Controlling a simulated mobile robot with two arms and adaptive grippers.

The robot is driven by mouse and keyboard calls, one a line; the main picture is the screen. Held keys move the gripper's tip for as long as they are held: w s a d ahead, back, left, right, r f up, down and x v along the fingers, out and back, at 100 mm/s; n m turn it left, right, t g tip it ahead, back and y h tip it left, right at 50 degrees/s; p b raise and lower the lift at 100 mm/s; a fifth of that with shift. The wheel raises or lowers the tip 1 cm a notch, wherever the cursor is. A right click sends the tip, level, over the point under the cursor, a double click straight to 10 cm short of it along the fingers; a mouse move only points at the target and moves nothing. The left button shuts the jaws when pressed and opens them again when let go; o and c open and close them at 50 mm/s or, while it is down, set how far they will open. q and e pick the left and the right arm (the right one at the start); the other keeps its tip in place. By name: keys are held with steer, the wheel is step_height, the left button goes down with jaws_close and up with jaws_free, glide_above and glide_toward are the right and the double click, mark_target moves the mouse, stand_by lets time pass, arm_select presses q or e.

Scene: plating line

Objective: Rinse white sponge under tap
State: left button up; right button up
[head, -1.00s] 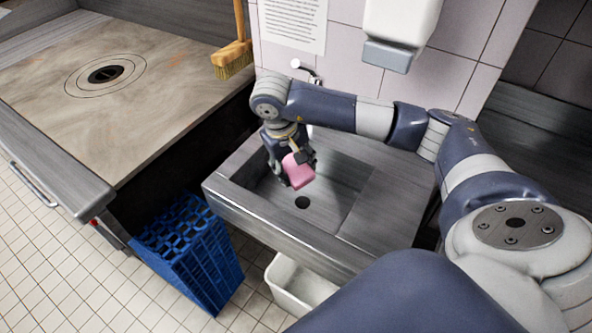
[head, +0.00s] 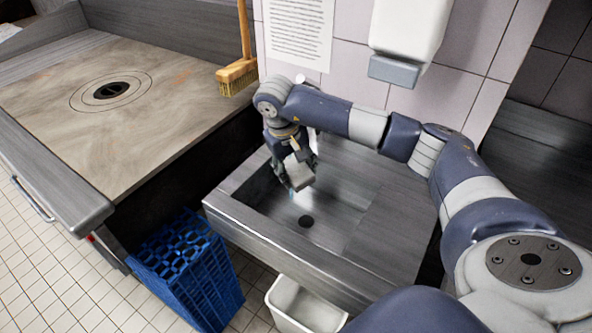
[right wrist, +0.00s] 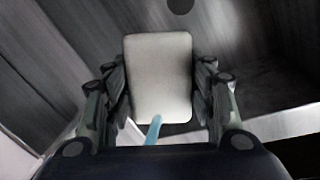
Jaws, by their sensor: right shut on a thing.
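The sponge (head: 301,174) looks pale grey-white, a rounded block. My right gripper (head: 287,172) is shut on it and holds it above the sink basin, under the tap area. In the right wrist view the sponge (right wrist: 160,75) sits between both fingers of the gripper (right wrist: 160,92), its broad face showing. A light-blue streak of water (right wrist: 153,131) meets its lower edge. The tap is mostly hidden behind my right arm. My left gripper is not in view.
A blue crate (head: 190,265) and a white bin (head: 297,304) stand on the floor before the sink. A steel counter with a round plate (head: 60,120) is at left.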

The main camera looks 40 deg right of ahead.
steer(key=shift+s, duration=0.1)
steer(key=shift+s+a+p, duration=0.2)
steer(key=shift+s+a, duration=0.15)
steer(key=shift+s, duration=0.2)
steer(key=shift+s+a+p, duration=0.15)
steer(key=shift+s+a, duration=0.15)
steer(key=shift+s, duration=0.25)
steer(key=shift+s+a+p, duration=0.1)
steer(key=shift+s+a, duration=0.35)
steer(key=shift+s, duration=0.3)
steer(key=shift+s+a+p, duration=0.1)
steer(key=shift+s+a, duration=0.35)
steer(key=shift+s, duration=0.35)
steer(key=shift+s+a+p, duration=0.1)
steer(key=shift+s+a, duration=0.35)
steer(key=shift+s, duration=0.3)
steer(key=s+a+r+p, duration=0.2)
steer(key=s+r, duration=0.2)
steer(key=shift+s+a, duration=0.2)
steer(key=shift+a, duration=0.05)
